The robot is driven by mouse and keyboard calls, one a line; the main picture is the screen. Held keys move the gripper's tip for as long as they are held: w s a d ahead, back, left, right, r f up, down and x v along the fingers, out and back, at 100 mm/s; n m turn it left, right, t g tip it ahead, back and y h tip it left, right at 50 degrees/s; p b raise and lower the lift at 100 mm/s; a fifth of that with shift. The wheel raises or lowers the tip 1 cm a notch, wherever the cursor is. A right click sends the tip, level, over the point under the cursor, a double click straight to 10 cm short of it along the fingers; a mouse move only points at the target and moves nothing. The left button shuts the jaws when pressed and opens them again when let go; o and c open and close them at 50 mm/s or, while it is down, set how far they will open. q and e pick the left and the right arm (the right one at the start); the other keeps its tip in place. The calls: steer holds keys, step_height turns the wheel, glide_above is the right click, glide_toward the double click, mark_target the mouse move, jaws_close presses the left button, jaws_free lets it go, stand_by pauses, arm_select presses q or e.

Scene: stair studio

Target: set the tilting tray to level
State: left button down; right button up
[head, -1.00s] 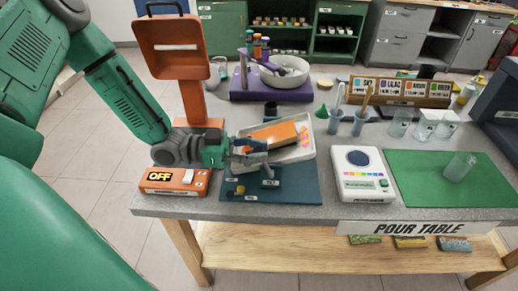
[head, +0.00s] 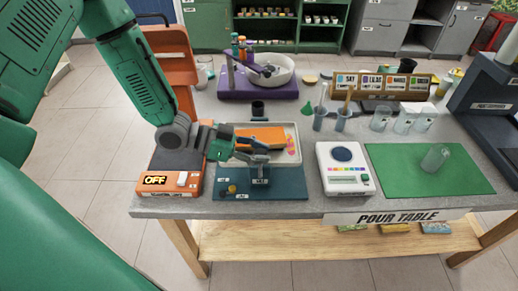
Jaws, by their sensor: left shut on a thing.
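The tilting tray (head: 297,158) is a pale shallow tray on a blue base plate (head: 290,189), left of the middle of the table. An orange block (head: 262,135) and a small multicoloured patch lie in it. Its rim looks about level from left to right. My left gripper (head: 258,152) reaches in from the left at the tray's front side and is shut on the tray there. The fingers hide the exact spot that they grip. My right gripper is not in view.
An orange box (head: 172,182) reading OFF stands left of the base plate. Cups and a purple stand (head: 262,87) are behind.

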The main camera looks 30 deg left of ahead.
arm_select(q)
steer(key=shift+w, duration=0.1)
steer(key=c, duration=1.3)
jaws_free()
steer(key=shift+a, duration=0.1)
steer(key=shift+a+r, duration=0.15)
steer(key=shift+a, duration=0.1)
steer(key=v, duration=1.1)
steer(key=shift+a, duration=0.2)
